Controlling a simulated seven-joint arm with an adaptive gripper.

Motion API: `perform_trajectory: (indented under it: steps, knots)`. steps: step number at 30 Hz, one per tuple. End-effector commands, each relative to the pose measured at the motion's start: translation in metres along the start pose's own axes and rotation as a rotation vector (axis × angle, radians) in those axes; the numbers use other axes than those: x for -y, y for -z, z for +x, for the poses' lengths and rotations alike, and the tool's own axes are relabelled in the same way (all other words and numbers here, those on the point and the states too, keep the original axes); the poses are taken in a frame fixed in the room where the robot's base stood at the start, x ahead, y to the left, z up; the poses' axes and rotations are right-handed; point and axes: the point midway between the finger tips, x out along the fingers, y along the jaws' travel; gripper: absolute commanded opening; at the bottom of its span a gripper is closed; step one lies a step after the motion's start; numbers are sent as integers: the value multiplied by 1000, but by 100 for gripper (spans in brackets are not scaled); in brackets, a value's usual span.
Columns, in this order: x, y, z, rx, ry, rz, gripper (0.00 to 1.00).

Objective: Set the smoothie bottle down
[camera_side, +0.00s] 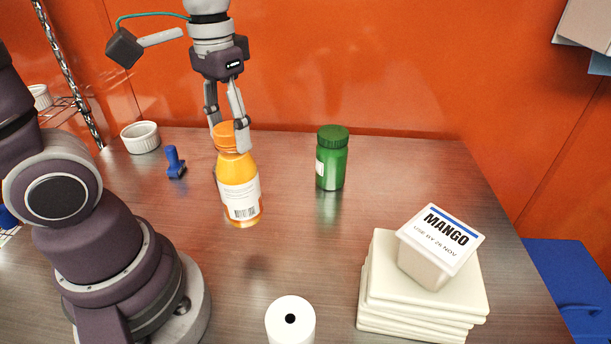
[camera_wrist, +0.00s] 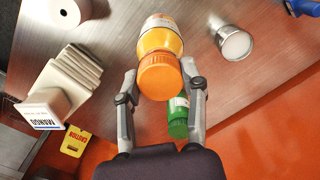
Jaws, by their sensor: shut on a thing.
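The smoothie bottle (camera_side: 238,190) is orange with an orange cap and a white barcode label. My gripper (camera_side: 228,140) is shut on it at the cap and neck, and the bottle hangs slightly tilted. A dark shadow on the table below and apart from it suggests that the bottle is held above the surface. In the wrist view the bottle (camera_wrist: 160,62) sits between the two fingers of my gripper (camera_wrist: 160,84), cap toward the camera. The bottle's base is hidden in the wrist view.
A green jar (camera_side: 332,160) stands right of the bottle. A blue stamp-like object (camera_side: 175,162) and a white ramekin (camera_side: 140,137) are at left. A mango tub (camera_side: 432,248) sits on stacked white slabs (camera_side: 385,290) at front right. A paper roll (camera_side: 290,322) stands in front. The table's middle is clear.

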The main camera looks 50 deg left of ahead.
Motion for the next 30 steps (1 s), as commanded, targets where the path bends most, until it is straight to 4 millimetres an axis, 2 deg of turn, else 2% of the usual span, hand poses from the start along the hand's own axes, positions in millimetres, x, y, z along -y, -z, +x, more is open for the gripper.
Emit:
perform_trajectory:
  steps: [3,6,9,11,14,25,30]
  knots:
    - [10,-36,6,-5,1,-62,0]
    - [14,-55,13,-2,4,-95,0]
    - [16,-64,18,0,6,-114,0]
    - [17,-62,19,2,7,-119,0]
    - [17,-43,22,8,8,-121,0]
    - [16,58,31,2,7,-120,0]
    - [16,84,33,1,7,-118,0]
